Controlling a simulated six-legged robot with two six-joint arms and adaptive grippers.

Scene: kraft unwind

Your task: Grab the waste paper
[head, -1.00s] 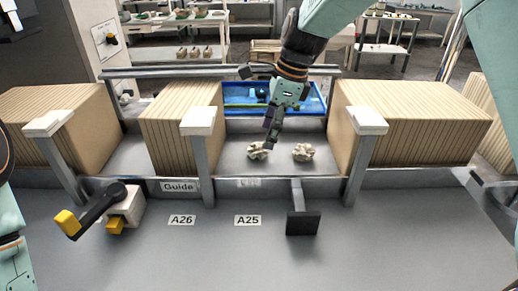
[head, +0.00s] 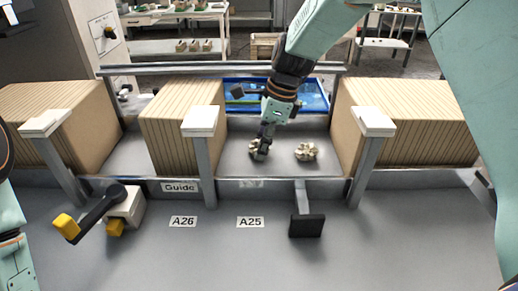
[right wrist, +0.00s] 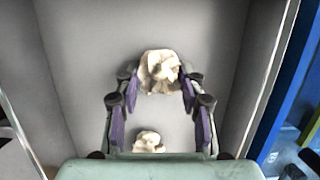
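Two crumpled pieces of cream waste paper lie in the grey bay between the cardboard stacks: the left paper (head: 257,150) and the right paper (head: 305,151). My right gripper (head: 261,148) is lowered at the left paper and partly covers it. In the right wrist view, the purple-padded fingers of this gripper (right wrist: 160,80) are open, one on each side of a paper (right wrist: 160,68). I cannot tell whether they touch it. The other paper (right wrist: 149,142) shows nearer the palm, partly cut off by the gripper body. My left gripper is out of view.
Ribbed cardboard stacks stand left (head: 180,125) and right (head: 405,130) of the bay. A blue tray (head: 312,97) lies behind it. White-capped posts (head: 203,120) and a lever with yellow ends (head: 66,226) stand at the front.

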